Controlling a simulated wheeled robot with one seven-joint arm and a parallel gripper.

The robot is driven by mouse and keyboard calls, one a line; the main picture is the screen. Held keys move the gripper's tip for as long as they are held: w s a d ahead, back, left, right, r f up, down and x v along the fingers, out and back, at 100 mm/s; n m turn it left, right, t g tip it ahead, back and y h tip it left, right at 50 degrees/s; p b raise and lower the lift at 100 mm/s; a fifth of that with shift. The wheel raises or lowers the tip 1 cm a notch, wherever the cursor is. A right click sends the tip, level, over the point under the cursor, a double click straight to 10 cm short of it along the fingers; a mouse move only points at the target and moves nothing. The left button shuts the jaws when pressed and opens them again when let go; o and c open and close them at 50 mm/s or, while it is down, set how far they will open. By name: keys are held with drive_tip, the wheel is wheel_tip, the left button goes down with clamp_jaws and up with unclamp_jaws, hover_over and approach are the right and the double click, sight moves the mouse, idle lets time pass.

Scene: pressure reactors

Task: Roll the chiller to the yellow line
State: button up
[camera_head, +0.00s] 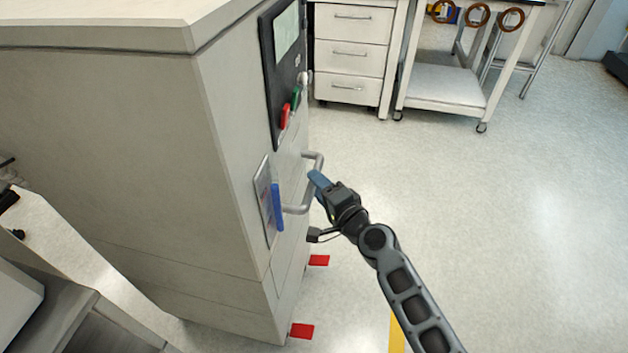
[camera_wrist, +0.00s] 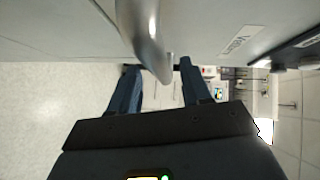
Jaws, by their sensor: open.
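The chiller (camera_head: 130,140) is a tall beige cabinet filling the left of the head view. Its front carries a dark control panel (camera_head: 284,75) and a grey bar handle (camera_head: 300,208). My gripper (camera_head: 319,180) is at the handle with its blue fingers open. In the wrist view the handle (camera_wrist: 150,42) reaches down toward the gap between the open fingers (camera_wrist: 158,72); I cannot tell whether either finger touches it. A short piece of the yellow line (camera_head: 397,335) shows on the floor at the bottom, partly hidden by my arm.
Two red floor marks (camera_head: 302,330) lie by the chiller's front base. A white drawer unit (camera_head: 352,55) and a wheeled cart (camera_head: 445,88) stand at the back. A grey bench (camera_head: 75,325) is at lower left. The floor on the right is clear.

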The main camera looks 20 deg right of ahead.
drive_tip(key=shift+x, duration=1.25)
drive_tip(key=shift+c, duration=0.3)
clamp_jaws()
